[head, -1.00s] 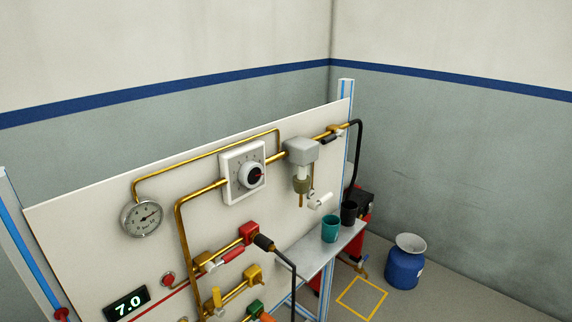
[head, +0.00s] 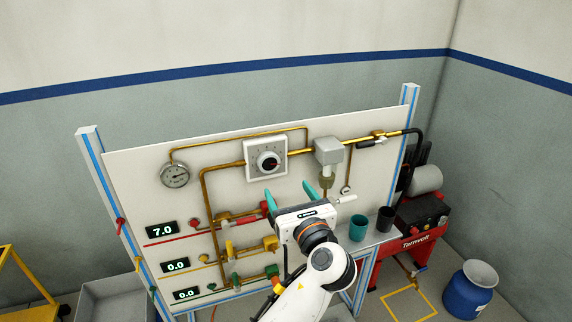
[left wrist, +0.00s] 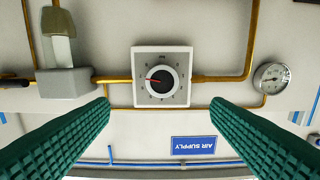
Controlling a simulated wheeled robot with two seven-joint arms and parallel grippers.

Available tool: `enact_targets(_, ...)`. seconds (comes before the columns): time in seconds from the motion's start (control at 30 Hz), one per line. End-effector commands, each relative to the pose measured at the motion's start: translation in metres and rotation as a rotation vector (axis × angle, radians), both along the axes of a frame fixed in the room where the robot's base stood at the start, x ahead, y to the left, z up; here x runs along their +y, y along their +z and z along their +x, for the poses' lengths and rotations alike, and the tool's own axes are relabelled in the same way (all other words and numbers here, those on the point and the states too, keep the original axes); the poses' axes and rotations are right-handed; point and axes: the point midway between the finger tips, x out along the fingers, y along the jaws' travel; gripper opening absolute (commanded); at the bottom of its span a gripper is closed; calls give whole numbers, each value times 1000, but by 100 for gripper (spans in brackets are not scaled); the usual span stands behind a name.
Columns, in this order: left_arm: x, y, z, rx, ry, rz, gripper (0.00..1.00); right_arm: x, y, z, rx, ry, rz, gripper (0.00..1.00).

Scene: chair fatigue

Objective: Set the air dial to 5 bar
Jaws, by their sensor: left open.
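The air dial (head: 267,161) is a dark round knob with a red pointer on a white square plate with markings, fixed to the upper part of the white panel (head: 130,180). The dial also shows in the left wrist view (left wrist: 161,80), facing the camera, upside down there. Its numbers are too small to read. My left gripper (head: 289,192) is open and empty, below and in front of the dial. Its green fingers (left wrist: 160,118) stand wide apart in the left wrist view, with the dial beyond and between them. A round pressure gauge (head: 175,174) sits left of the dial. My right gripper is not in view.
Brass pipes run across the panel, with a grey filter unit (head: 328,152) right of the dial. Displays at lower left read 7.0 (head: 162,229), 0.0 and 0.0. Two cups (head: 358,228) stand on a shelf at right. A blue drum (head: 468,288) stands on the floor.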

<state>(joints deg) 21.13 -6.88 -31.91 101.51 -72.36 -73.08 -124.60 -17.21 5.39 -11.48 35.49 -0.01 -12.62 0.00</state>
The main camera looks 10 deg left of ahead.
Motion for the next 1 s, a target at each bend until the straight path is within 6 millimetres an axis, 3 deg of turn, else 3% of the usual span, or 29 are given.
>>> enact_targets(0.3, 32, 2, 47, 2, 2, 1, 72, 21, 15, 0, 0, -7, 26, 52)
enact_targets(0.6, 59, 0, 87, 1, -1, -1, 72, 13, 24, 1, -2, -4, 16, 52)
enact_targets(1.0, 65, -2, 96, 1, -2, -3, 72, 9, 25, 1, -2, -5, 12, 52)
